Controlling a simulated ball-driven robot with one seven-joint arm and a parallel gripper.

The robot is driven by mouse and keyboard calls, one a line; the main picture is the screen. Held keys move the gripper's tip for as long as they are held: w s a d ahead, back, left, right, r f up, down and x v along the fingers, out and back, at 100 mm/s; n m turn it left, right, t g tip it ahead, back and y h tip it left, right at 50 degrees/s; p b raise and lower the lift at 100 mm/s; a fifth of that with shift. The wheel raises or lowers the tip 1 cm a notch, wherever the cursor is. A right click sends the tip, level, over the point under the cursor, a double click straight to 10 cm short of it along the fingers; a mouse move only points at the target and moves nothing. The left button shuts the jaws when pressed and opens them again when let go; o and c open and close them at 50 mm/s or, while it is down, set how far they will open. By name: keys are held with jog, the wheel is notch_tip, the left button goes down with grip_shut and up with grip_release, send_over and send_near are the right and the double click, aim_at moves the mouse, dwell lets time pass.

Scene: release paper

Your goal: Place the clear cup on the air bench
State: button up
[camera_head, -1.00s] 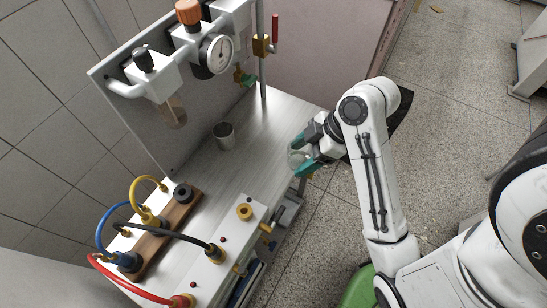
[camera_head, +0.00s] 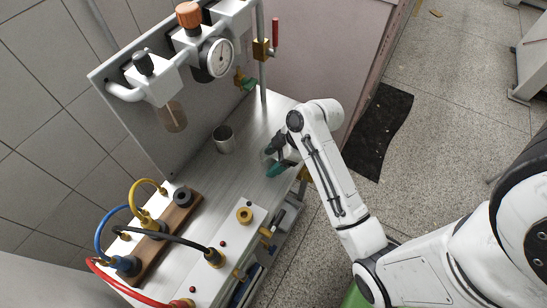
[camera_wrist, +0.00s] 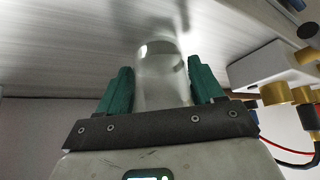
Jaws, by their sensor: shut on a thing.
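The clear cup (camera_wrist: 162,82) stands between the two green fingers of my gripper (camera_wrist: 161,88) in the wrist view. The gripper is shut on it. In the head view my gripper (camera_head: 268,161) is over the right part of the air bench (camera_head: 205,187), a brushed metal top. The cup is hard to make out there, mostly lost against the fingers and the bench. In the wrist view the bench surface (camera_wrist: 70,45) fills the top behind the cup. I cannot tell whether the cup touches it.
A metal cup (camera_head: 224,139) stands on the bench left of my gripper. A gauge (camera_head: 216,57) and valves hang above the back. Hoses and a wooden block (camera_head: 169,222) take up the near left, beside a white fitting panel (camera_head: 228,248). Bare bench lies between.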

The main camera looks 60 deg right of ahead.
jog(key=shift+f, duration=0.2)
jog(key=o, duration=1.1)
jog(key=p+v, duration=0.2)
jog(key=v, duration=1)
jog(key=s+a+f+m+g+h, duration=0.2)
jog(key=s+a+f+m, duration=0.1)
jog(key=a, duration=0.3)
jog(key=s+a+f+m+g+h, duration=0.2)
jog(key=s+a+f+m, duration=0.2)
jog(key=a, duration=0.3)
jog(key=shift+s+f+m, duration=0.25)
jog(key=shift+s+m, duration=0.15)
jog(key=shift+s, duration=0.35)
